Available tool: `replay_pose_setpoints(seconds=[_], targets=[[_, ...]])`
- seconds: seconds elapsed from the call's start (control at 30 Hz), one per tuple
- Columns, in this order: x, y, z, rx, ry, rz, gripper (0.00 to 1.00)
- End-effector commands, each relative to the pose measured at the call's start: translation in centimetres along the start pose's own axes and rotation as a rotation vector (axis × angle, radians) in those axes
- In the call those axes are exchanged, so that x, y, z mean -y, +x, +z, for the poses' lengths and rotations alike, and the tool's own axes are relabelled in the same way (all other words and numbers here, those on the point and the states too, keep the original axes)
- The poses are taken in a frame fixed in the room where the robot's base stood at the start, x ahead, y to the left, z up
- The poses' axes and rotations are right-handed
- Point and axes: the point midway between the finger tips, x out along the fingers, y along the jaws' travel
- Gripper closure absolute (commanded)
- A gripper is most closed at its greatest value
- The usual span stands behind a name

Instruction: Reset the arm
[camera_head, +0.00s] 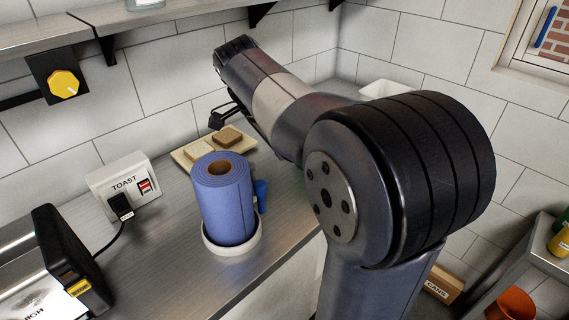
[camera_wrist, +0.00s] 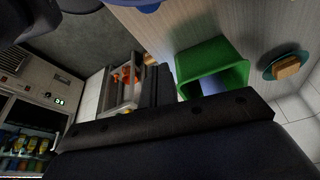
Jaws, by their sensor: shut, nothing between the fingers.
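My arm fills the middle and right of the head view, its far end raised over the back of the steel counter (camera_head: 180,275). My gripper (camera_wrist: 160,72) shows in the wrist view as dark fingers, shut with nothing between them. In the head view the gripper is mostly hidden behind my arm; a dark part near the toast board may belong to it. The wrist view is tilted, with a green open-ended box (camera_wrist: 213,65) just beyond the fingers.
A blue paper roll (camera_head: 224,205) stands upright on a white base, left of my arm. Behind it, a board (camera_head: 187,158) holds bread slices. A wall shelf (camera_head: 45,40) runs above.

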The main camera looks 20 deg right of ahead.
Motion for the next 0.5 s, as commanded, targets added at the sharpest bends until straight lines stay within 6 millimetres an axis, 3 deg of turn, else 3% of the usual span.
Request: replay_pose_setpoints(seconds=[0.2, 0.5], targets=[[0.1, -1.6, 0.0, 0.000, 0.000, -0.001, 1.00], [0.1, -1.7, 0.0, 0.000, 0.000, 0.000, 1.00]])
